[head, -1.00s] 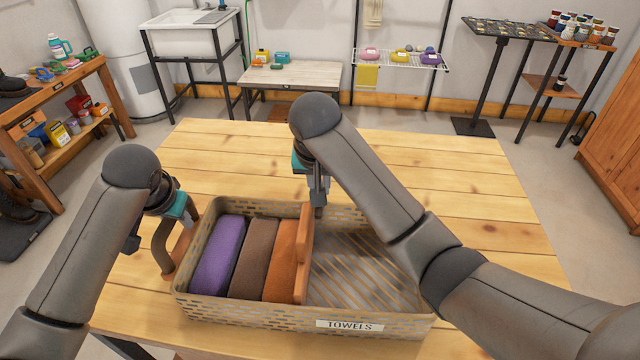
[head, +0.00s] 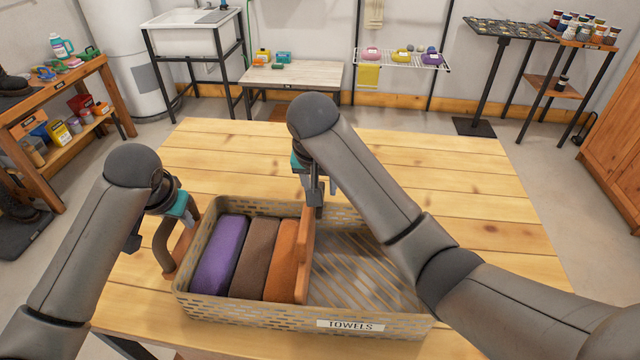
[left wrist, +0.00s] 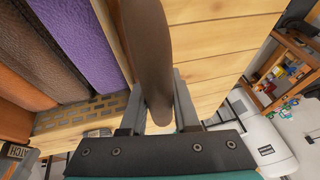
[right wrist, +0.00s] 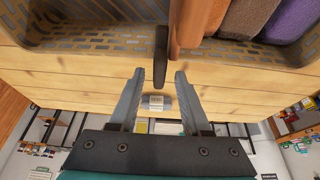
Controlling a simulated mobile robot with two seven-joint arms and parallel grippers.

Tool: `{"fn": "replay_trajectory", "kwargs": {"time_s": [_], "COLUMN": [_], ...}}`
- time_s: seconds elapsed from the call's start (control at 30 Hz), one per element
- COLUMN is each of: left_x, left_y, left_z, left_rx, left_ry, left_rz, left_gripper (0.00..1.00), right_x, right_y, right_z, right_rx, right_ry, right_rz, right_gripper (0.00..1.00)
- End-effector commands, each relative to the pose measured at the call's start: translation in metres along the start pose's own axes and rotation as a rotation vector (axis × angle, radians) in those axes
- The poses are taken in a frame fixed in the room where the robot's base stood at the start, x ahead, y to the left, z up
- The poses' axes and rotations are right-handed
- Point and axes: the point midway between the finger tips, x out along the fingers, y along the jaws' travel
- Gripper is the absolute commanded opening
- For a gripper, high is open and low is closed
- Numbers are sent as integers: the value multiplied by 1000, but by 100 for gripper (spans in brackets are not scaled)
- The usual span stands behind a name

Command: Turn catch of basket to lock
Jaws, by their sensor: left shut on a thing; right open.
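The tan slotted basket (head: 375,327) stands on the wooden table and bears a TOWELS label. Its left half holds a purple towel (head: 220,255), a brown towel (head: 258,260) and an orange towel (head: 285,270). An upright wooden divider (head: 304,250) stands beside them. My left gripper (left wrist: 158,100) is shut on a brown curved handle (left wrist: 146,40) outside the basket's left end. My right gripper (head: 316,200) is at the basket's back wall by the divider. In the right wrist view it is open, with a dark upright lever (right wrist: 160,55), possibly the catch, at its fingertips.
A small grey labelled cylinder (right wrist: 156,102) shows between my right fingers. The basket's right half (head: 360,270) is empty. The table (head: 440,160) is clear behind and right of the basket. A shelf (head: 60,110), sink (head: 190,40) and cabinet (head: 610,140) stand farther off.

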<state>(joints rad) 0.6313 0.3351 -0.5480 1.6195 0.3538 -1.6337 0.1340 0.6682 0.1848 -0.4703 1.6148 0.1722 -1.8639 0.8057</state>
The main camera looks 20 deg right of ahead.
Motion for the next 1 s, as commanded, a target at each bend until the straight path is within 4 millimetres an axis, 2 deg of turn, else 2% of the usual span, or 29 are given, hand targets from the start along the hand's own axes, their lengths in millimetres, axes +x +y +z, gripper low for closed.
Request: {"fn": "replay_trajectory", "kwargs": {"time_s": [0.27,0.43,0.6,0.87,1.0], "left_x": [0,0,0,0,0], "left_y": [0,0,0,0,0], "left_z": [-1,-1,-1,-1,-1], "left_rx": [-1,-1,-1,0,0], "left_ry": [2,2,2,2,2], "left_rz": [-1,-1,-1,-1,-1], "left_gripper": [0,0,0,0,0], "right_x": [-6,-34,-47,-61,-86], "right_y": [0,-1,-4,2,0], "right_z": [-1,-1,-8,-3,-3], "right_rx": [0,-1,-8,-1,-1], "right_ry": [3,5,26,9,8], "right_rz": [-2,-5,-12,3,-2], "right_gripper": [48,48,48,48,48]}}
